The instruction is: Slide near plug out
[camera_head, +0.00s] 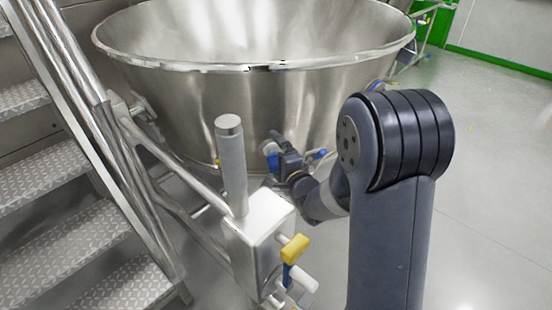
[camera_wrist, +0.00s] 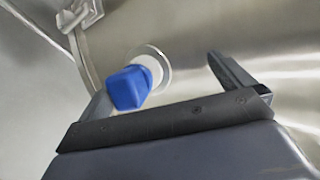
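A blue plug (camera_wrist: 128,88) sits on a pale round fitting (camera_wrist: 150,66) in the wall of the steel vessel (camera_wrist: 235,35). My gripper (camera_wrist: 158,76) is open, with its fingers wide apart. The plug shows between the fingers, close beside the left finger and well clear of the right one. I cannot tell whether the left finger touches it. In the head view my gripper (camera_head: 279,152) is at the lower wall of the vessel (camera_head: 260,105), with blue of the plug (camera_head: 271,149) at its left. My arm hides part of that area.
Another blue part (camera_head: 321,154) shows right of my gripper, partly hidden. A steel block with a post (camera_head: 255,235) stands in front, with a yellow handle (camera_head: 295,248) on it. Metal stairs (camera_head: 80,220) and a rail are at left. The floor (camera_head: 490,190) at right is clear.

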